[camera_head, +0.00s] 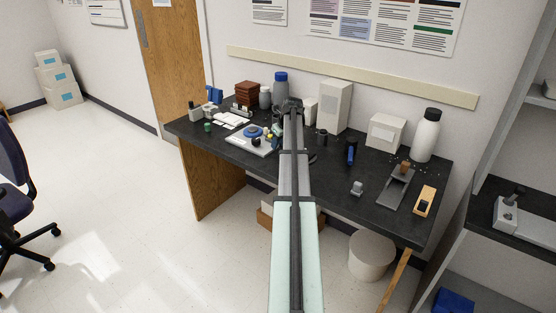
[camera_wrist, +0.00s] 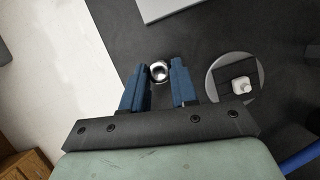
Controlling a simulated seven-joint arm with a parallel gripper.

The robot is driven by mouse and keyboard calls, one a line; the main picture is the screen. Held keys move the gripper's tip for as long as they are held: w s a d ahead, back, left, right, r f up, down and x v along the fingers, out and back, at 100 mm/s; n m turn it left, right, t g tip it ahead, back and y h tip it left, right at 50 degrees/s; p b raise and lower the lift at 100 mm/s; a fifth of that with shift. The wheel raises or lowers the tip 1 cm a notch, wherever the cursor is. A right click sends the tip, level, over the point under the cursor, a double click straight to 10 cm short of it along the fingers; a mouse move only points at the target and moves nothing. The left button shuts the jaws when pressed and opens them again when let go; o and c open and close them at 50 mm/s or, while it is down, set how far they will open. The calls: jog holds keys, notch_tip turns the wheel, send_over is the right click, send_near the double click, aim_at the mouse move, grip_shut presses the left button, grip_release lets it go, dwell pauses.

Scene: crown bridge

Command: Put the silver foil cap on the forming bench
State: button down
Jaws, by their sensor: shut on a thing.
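The silver foil cap (camera_wrist: 159,72) shows in the wrist view as a small shiny round piece between the blue fingertips of my gripper (camera_wrist: 160,76). My gripper is shut on it, above the dark bench top. In the head view my arm reaches over the middle of the bench and the cap is hidden. A round grey plate (camera_wrist: 212,80) lies right of the gripper in the wrist view, with a dark square and a small white piece on it. A grey fixture with an upright part (camera_head: 397,188) stands at the right of the bench. I cannot tell which thing is the forming bench.
The dark bench top (camera_head: 330,185) holds a white board (camera_head: 262,152) with a blue disc, a white bottle (camera_head: 426,136), pale boxes (camera_head: 335,104), a small grey block (camera_head: 357,188) and a wooden block (camera_head: 425,201). Bare surface lies around the small grey block.

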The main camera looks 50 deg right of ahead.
aim_at(276, 162)
jog(key=shift+f, duration=3.75)
jog(key=shift+f, duration=0.1)
jog(key=c, duration=0.9)
grip_release()
jog(key=shift+o, duration=0.2)
jog(key=v, duration=1.2)
